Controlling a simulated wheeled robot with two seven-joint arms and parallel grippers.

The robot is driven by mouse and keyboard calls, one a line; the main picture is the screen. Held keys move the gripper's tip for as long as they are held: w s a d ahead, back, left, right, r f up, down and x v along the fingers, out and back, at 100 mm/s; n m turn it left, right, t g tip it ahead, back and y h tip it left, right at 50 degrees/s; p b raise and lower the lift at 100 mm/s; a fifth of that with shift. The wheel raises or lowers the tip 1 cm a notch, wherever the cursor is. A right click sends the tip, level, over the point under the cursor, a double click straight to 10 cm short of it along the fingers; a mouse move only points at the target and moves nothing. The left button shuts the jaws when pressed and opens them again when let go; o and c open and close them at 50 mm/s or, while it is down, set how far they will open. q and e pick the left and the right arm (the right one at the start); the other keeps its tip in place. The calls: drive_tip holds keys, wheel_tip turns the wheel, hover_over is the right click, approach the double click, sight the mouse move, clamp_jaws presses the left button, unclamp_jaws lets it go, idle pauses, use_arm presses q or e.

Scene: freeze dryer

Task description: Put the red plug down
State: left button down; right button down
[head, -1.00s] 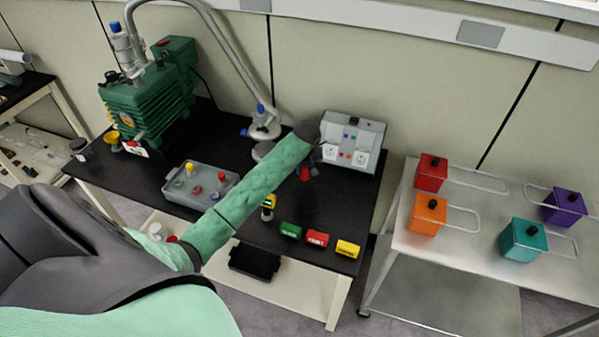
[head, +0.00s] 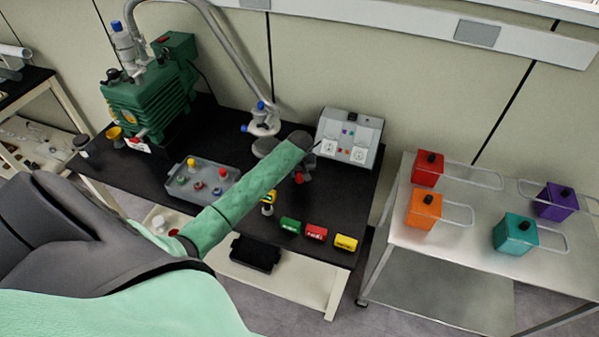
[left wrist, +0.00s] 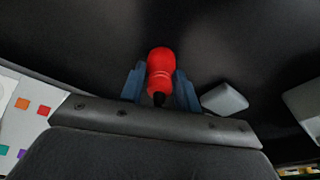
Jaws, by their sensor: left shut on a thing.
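The red plug (left wrist: 160,72) is between the two blue fingers of my left gripper (left wrist: 160,88) in the left wrist view. The gripper is shut on it. The dark surface of the black table (left wrist: 90,40) fills the view behind the plug; I cannot tell whether the plug touches it. In the head view the left gripper (head: 300,172) is at the end of my green-sleeved arm, in front of the grey socket box (head: 348,138). Only a little of the red plug shows there. My right gripper is not in view.
A grey tray (head: 170,190) with several coloured stoppers stands left of my arm. Green (head: 290,225), red (head: 316,232) and yellow (head: 346,243) blocks lie near the table's front edge. A green pump (head: 150,105) stands at the back left. A cart (head: 455,250) with coloured boxes is on the right.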

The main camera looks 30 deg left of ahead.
sight(300, 178)
use_arm(q)
drive_tip(key=c, duration=1)
unclamp_jaws()
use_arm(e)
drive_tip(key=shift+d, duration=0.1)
use_arm(q)
drive_tip(key=shift+r+b, duration=0.4)
drive_tip(key=r+b, duration=0.1)
drive_tip(key=r, duration=0.1)
drive_tip(key=r+b, duration=0.1)
drive_tip(key=r, duration=0.1)
drive_tip(key=s+d+r+b, duration=0.1)
drive_tip(key=shift+r, duration=0.4)
drive_tip(key=shift+s+d+r+b, duration=0.15)
drive_tip(key=shift+r+b, duration=0.2)
drive_tip(key=shift+r, duration=0.55)
drive_tip(key=shift+s+r+b, duration=0.2)
drive_tip(key=shift+r+b, duration=0.1)
drive_tip(key=shift+r, duration=0.6)
drive_tip(key=shift+s+d+r+b, duration=0.15)
drive_tip(key=shift+r+b, duration=0.2)
drive_tip(key=shift+r, duration=0.55)
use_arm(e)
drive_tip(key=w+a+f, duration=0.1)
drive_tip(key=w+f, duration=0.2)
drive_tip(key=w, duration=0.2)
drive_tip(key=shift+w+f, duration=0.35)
use_arm(q)
drive_tip(key=shift+a, duration=0.1)
